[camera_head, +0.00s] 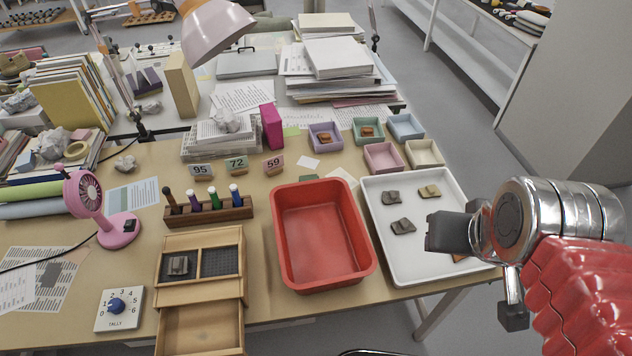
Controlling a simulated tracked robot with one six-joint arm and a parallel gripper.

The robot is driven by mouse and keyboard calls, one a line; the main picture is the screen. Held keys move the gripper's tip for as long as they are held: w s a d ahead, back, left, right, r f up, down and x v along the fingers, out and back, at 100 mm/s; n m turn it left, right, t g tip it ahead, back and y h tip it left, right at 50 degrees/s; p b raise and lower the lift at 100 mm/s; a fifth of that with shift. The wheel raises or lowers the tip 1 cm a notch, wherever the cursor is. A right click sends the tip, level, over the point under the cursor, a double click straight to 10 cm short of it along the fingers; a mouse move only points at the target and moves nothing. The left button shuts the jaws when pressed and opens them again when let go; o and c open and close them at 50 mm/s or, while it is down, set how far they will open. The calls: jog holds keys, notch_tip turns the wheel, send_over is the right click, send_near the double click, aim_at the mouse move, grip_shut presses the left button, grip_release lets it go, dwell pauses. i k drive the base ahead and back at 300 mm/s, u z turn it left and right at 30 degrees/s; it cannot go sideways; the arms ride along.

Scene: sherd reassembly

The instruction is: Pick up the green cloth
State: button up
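No green cloth shows plainly. A small dark green patch (308,178) shows just behind the back rim of the red tub (322,235); most of it is hidden, and I cannot tell if it is cloth. My gripper (481,274) is at the right, over the front right part of the white tray (458,184). Its two dark fingers are apart with nothing visible between them. It is well to the right of the green patch.
Several sherds (403,226) lie in the white tray. Small coloured boxes (382,157) stand behind it. A marker rack (208,211), a wooden box (200,262) with an open drawer, a pink fan (103,210) and a dial (118,309) stand left of the tub. The tub looks empty.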

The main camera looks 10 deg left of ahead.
aim_at(305, 176)
jog(key=z, duration=0.05)
jog(key=k, duration=0.65)
jog(key=u, duration=0.6)
jog(key=i, duration=1.05)
jog(key=u, duration=0.8)
